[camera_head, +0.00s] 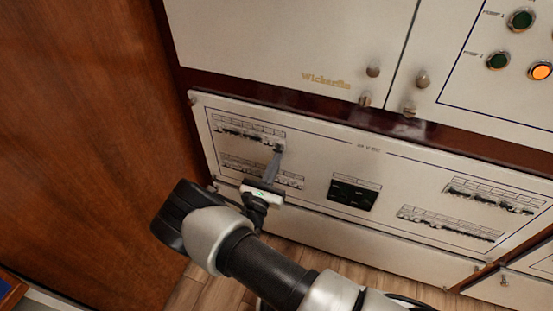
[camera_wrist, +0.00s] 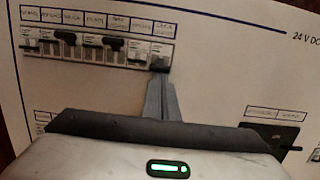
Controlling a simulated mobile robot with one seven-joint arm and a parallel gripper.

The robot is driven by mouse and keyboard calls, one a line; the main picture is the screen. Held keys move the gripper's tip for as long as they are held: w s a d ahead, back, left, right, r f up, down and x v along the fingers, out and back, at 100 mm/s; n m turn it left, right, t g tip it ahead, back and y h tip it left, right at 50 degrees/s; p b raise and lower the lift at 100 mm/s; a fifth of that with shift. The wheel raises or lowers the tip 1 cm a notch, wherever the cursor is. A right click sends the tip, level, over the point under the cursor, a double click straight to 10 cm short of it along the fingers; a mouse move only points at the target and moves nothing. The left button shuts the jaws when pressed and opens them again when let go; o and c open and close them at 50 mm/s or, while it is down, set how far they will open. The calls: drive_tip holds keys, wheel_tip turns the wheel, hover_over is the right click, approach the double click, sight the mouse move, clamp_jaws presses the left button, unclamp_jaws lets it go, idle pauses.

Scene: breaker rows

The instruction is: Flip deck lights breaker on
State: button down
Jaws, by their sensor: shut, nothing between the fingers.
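The upper left breaker row (camera_head: 247,131) sits on the cream panel and also shows in the wrist view (camera_wrist: 95,45). The rightmost breaker (camera_wrist: 163,50) in that row has a label above it (camera_wrist: 164,26); its lower word looks like LIGHTS, but the print is too blurred to read surely. Its pale upper face shows, with a dark lever low down by my fingertips. My gripper (camera_head: 277,150) is shut and empty, its fingertips (camera_wrist: 160,78) at the lower edge of that breaker. I cannot tell whether they touch the lever.
A second breaker row (camera_head: 262,173) lies below, partly behind my gripper. A wooden wall (camera_head: 85,120) stands close on the left. Cabinet knobs (camera_head: 373,71) stick out above.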

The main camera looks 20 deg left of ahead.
sight(278, 151)
drive_tip(key=shift+s+r+g+p, duration=0.1)
drive_tip(key=shift+r+g+p, duration=0.25)
drive_tip(key=shift+p, duration=0.35)
drive_tip(key=r+g+p, duration=0.1)
drive_tip(key=p, duration=0.2)
drive_tip(key=r+g+p, duration=0.1)
drive_tip(key=g+p, duration=0.1)
drive_tip(key=p, duration=0.2)
drive_tip(key=shift+s+r, duration=0.2)
drive_tip(key=shift+s, duration=0.15)
drive_tip(key=g+p, duration=0.1)
drive_tip(key=r+g+p, duration=0.1)
drive_tip(key=p, duration=0.1)
drive_tip(key=g+p, duration=0.2)
drive_tip(key=shift+s+r, duration=0.15)
drive_tip(key=shift+r, duration=0.1)
drive_tip(key=shift+s+a+f+g, duration=0.1)
drive_tip(key=shift+f+g, duration=0.15)
drive_tip(key=shift+f, duration=0.15)
drive_tip(key=shift+r, duration=0.8)
drive_tip(key=shift+r+p, duration=0.15)
drive_tip(key=shift+p, duration=0.15)
